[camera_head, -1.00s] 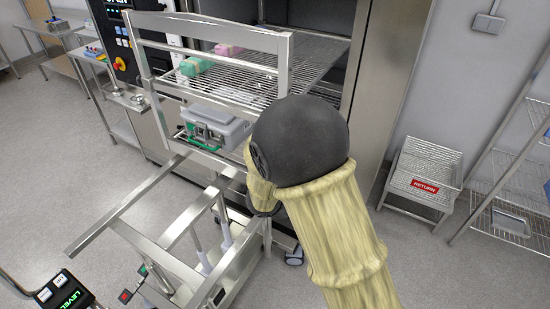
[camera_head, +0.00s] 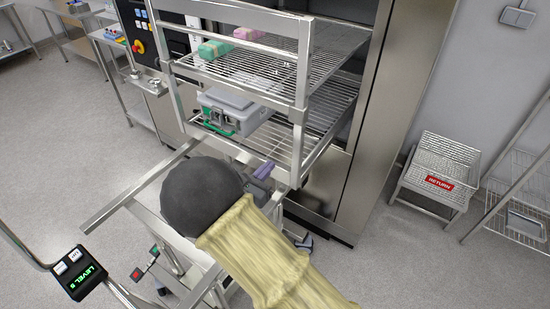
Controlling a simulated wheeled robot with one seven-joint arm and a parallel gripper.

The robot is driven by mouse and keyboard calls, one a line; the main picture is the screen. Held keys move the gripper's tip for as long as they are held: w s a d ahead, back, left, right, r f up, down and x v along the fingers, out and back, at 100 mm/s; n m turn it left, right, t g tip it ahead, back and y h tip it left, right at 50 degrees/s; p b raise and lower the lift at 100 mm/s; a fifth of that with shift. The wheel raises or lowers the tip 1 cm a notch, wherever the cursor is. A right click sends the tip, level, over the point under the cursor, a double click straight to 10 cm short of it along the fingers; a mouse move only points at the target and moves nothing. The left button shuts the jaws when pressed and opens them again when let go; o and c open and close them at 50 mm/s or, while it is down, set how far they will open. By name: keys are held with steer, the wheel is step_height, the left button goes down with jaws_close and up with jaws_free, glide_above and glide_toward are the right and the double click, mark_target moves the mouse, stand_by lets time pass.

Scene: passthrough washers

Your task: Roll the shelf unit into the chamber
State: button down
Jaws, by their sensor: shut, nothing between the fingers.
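The shelf unit (camera_head: 303,90) is a steel frame with wire shelves. It stands at the mouth of the steel chamber (camera_head: 385,110); how far in it reaches is hard to tell. A grey case with green handles (camera_head: 237,110) sits on its lower shelf, and green and pink packs (camera_head: 214,50) lie on its upper shelf. The trolley (camera_head: 140,190) with its steel rails stands in front, below the shelf unit. My gripper (camera_head: 264,170) is shut and empty, near the shelf unit's lower front bar. Whether it touches the bar is unclear. My arm hides part of the trolley.
A control panel with a red button (camera_head: 137,46) is left of the chamber. A "LEVEL" display (camera_head: 80,275) is at the lower left. A wire bin marked RETURN (camera_head: 440,170) and a wire rack (camera_head: 520,190) stand at right.

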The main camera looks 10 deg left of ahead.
mark_target(296, 137)
steer(key=p+x, duration=0.5)
steer(key=x, duration=0.8)
steer(key=shift+w, duration=0.25)
